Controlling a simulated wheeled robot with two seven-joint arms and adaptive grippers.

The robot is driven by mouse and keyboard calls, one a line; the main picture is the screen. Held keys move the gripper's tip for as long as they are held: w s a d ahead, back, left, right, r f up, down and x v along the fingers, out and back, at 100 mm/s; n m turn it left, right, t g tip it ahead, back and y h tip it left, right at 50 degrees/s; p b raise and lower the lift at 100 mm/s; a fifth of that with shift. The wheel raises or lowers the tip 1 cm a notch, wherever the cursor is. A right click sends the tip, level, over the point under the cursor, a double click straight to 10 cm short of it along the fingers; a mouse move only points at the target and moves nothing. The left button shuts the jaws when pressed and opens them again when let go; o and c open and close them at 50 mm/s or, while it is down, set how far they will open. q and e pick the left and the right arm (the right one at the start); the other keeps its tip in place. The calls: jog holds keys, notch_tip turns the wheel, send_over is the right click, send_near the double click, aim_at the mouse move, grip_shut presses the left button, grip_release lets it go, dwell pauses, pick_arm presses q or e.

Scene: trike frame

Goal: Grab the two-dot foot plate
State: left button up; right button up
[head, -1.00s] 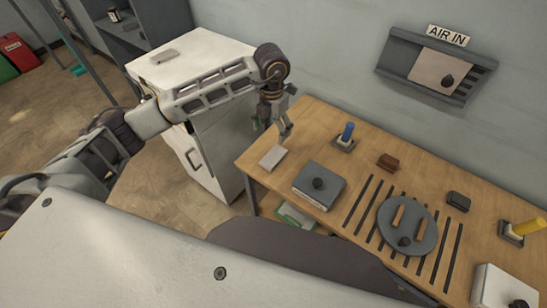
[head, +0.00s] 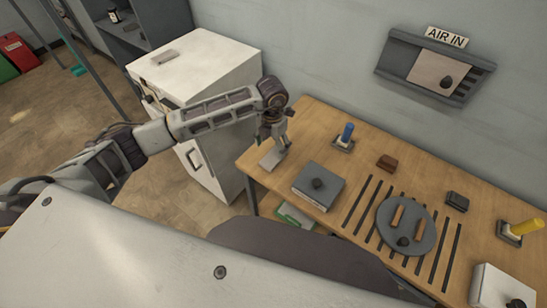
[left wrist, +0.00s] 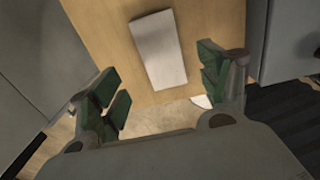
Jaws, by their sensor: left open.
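A small pale grey rectangular plate (head: 269,161) lies flat at the left end of the wooden table; I cannot make out any dots on it. It also shows in the left wrist view (left wrist: 158,49), just beyond the fingertips and between their lines. My left gripper (head: 279,148) is right over the plate and partly covers it in the head view. In the left wrist view my left gripper (left wrist: 163,90) has its green-padded fingers spread wide with nothing between them. My right gripper is not in view.
A grey block with a black knob (head: 319,184) stands just right of the plate. Behind are a blue peg in a holder (head: 346,135) and a brown block (head: 387,162). A round grey plate (head: 407,226) lies farther right. A white cabinet (head: 215,138) stands left of the table.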

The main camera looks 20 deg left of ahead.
aim_at(273, 157)
pick_arm(q)
jog(key=shift+f, duration=0.2)
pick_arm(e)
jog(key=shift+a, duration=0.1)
pick_arm(q)
jog(key=shift+f, duration=0.15)
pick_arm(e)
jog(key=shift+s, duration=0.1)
pick_arm(q)
jog(key=shift+d+f+p, duration=0.2)
jog(key=shift+f+p, duration=0.3)
jog(key=shift+f, duration=1.9)
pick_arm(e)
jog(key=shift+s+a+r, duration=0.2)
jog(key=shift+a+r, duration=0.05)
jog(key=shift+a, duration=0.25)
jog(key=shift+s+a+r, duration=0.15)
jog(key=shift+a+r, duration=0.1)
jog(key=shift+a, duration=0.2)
